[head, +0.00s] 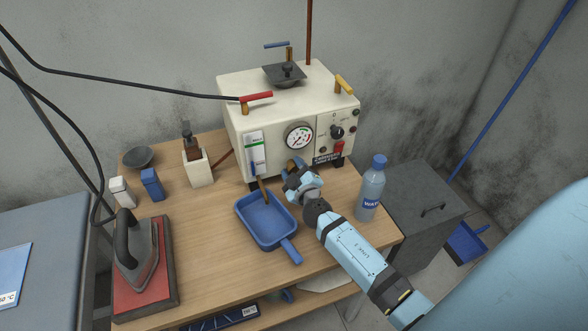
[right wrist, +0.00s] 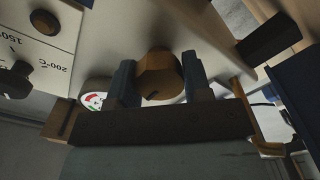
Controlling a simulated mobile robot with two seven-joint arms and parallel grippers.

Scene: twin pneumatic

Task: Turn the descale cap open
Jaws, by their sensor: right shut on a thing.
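The descale cap is a round brass knob with a dark slot in its face, and it shows in the right wrist view (right wrist: 160,77). It sits low on the front of the cream boiler box (head: 285,105). My right gripper (head: 295,172) is at the lower front of the box, shut on the cap, with one blue-grey finger on each side of it in the right wrist view. In the head view the gripper mostly hides the cap. My left gripper is not in view.
A blue tray with a handle (head: 285,244) lies below the boiler front. A water bottle (head: 370,190) stands right of my right arm. An iron (head: 135,248) rests on a red pad at the left. The box front carries a pressure gauge (head: 299,137) and a dial (head: 337,132).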

